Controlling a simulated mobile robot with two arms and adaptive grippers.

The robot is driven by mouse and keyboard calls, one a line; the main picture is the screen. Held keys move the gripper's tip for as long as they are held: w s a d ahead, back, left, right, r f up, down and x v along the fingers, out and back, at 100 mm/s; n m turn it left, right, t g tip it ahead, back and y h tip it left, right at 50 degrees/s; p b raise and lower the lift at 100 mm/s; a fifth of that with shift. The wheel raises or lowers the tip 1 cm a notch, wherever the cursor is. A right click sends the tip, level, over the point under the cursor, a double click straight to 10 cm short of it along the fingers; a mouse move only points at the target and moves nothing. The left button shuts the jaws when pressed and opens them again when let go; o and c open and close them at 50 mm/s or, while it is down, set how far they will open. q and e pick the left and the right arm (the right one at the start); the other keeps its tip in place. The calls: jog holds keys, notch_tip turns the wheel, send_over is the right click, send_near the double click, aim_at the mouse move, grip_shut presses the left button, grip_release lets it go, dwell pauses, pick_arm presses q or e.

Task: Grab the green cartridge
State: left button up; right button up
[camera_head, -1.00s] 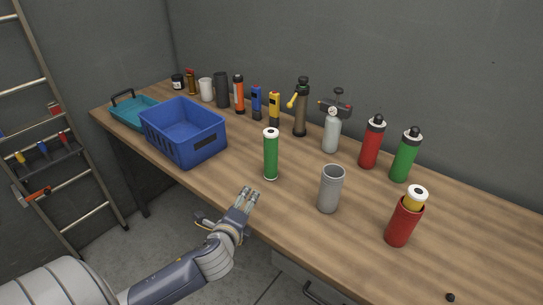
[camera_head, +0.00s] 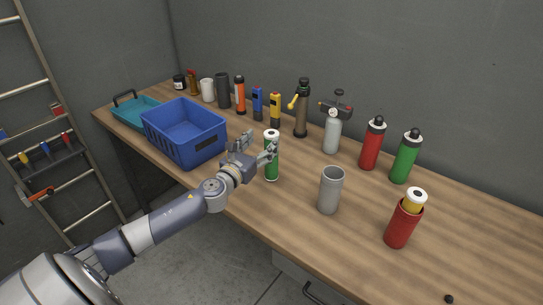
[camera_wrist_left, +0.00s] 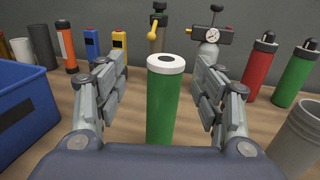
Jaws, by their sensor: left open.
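The green cartridge (camera_head: 272,167), a green cylinder with a white top ring, stands upright on the wooden workbench. My left gripper (camera_head: 262,144) is at the cartridge, partly in front of it in the head view. In the left wrist view, the cartridge (camera_wrist_left: 163,105) stands between the two open fingers of the left gripper (camera_wrist_left: 162,92). Gaps show on both sides, so the fingers do not appear to touch it. My right gripper is not in view.
A blue crate (camera_head: 198,149) stands just left of the gripper. A grey cup (camera_head: 330,190) stands to the right, then a red holder (camera_head: 400,226) with a yellow cartridge (camera_head: 413,202). Bottles, a pump (camera_head: 301,110) and flashlights line the back. The front right bench is mostly clear.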

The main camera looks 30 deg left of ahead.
aim_at(268, 139)
pick_arm(q)
jog(key=shift+w+d+f+p, duration=0.15)
jog(key=shift+w+p, duration=0.1)
jog(key=shift+w, duration=1.2)
jog(key=shift+w+a+f+p, duration=0.1)
jog(key=shift+w+p, duration=0.15)
jog(key=shift+w, duration=1.15)
jog(key=shift+c, duration=0.3)
jog(key=c, duration=1.4)
grip_shut()
jog(key=shift+r, duration=0.15)
